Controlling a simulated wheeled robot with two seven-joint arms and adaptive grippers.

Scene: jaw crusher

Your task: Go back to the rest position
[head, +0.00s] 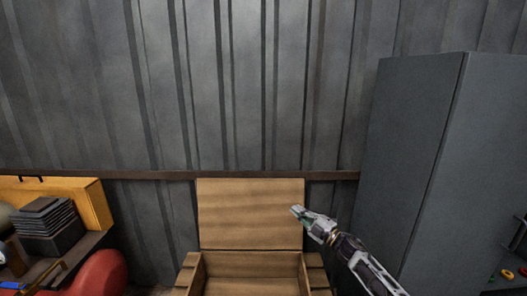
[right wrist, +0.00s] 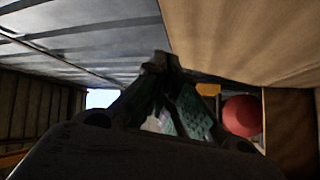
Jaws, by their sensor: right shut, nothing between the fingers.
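My right gripper (head: 297,211) reaches in from the lower right in the head view, in front of the right part of the raised flap of an open cardboard box (head: 250,214). Its fingers are shut and empty. In the right wrist view the fingertips (right wrist: 161,60) meet at the centre, and a tan panel (right wrist: 250,40) fills the upper right close by. I cannot tell whether the gripper touches the flap. My left gripper shows in neither view.
A tall grey cabinet (head: 415,155) stands to the right, near my right arm. At the left are a yellow case (head: 95,205), a stack of dark plates (head: 47,217) and a red rounded object (head: 100,272). A corrugated metal wall (head: 240,85) closes the back.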

